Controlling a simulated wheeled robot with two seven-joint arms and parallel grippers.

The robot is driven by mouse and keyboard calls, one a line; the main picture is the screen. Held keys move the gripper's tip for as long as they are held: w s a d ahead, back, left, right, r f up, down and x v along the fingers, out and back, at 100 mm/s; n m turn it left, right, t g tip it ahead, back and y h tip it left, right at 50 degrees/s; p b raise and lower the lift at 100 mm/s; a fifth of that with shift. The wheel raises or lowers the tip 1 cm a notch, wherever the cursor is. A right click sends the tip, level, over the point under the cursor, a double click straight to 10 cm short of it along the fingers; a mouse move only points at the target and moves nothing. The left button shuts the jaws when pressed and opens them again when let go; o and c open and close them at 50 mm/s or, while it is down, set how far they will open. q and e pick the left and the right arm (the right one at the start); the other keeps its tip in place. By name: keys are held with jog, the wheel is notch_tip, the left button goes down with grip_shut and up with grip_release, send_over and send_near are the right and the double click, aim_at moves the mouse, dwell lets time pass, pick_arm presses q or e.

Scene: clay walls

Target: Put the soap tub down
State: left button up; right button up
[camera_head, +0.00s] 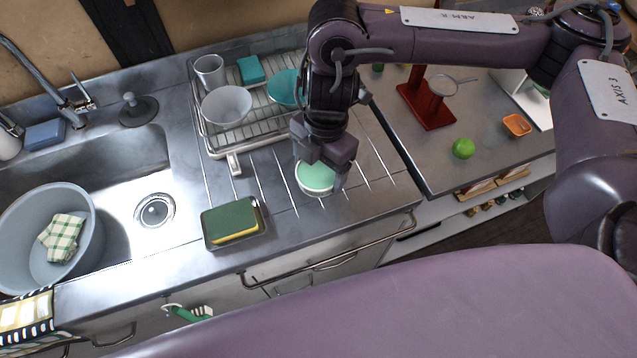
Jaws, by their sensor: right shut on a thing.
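The soap tub (315,177) is a small round tub with a pale green top and a white side. It is at the ribbed metal drainboard (276,205), right of the sponge tray. My right gripper (322,172) points down from above and is shut on the tub. The gripper body hides the tub's far edge. I cannot tell whether the tub's base touches the drainboard. My left gripper does not show.
A dish rack (247,138) with bowls and a cup stands behind. A tray with a green and yellow sponge (232,221) lies to the left. The sink holds a grey basin (92,242). Bare drainboard lies around the tub, before the counter's front edge.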

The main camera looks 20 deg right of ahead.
aim_at(319, 184)
notch_tip(319, 184, down, 2)
jog(key=shift+f, duration=0.1)
notch_tip(319, 184, down, 3)
jog(key=shift+f+b, duration=0.1)
jog(key=shift+b, duration=0.45)
jog(key=shift+f, duration=0.35)
jog(key=o, duration=1.2)
jog(key=shift+f, duration=0.1)
jog(key=shift+c, duration=0.2)
